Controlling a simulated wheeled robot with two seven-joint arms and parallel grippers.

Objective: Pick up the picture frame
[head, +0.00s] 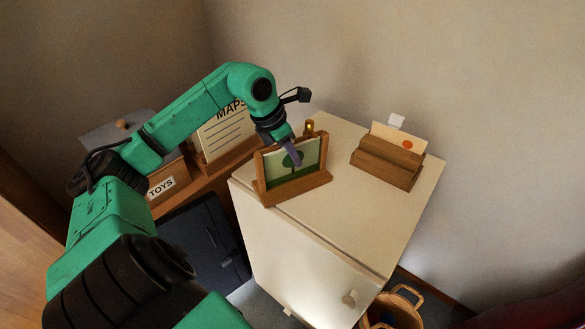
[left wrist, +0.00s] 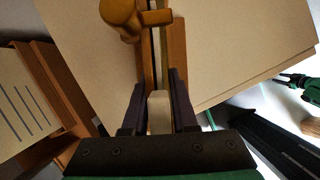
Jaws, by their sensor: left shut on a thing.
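The picture frame (head: 311,153) stands upright on the pale cabinet top, near its left corner. It has wooden side posts, a wooden base and a green picture of a tree. My left gripper (head: 294,157) reaches down over its top edge, with one finger in front of the picture. The left wrist view shows the frame edge-on (left wrist: 177,45), with my left gripper (left wrist: 160,112) shut on its upper edge. A rounded wooden knob (left wrist: 120,12) sticks out beside it there. The frame's base appears to rest on the cabinet.
The pale cabinet (head: 350,205) also bears a wooden holder (head: 388,163) with a card at the right. A MAPS board (head: 222,135) and a TOYS box (head: 162,188) stand at the left. A wicker basket (head: 400,310) is on the floor. The cabinet's front top is clear.

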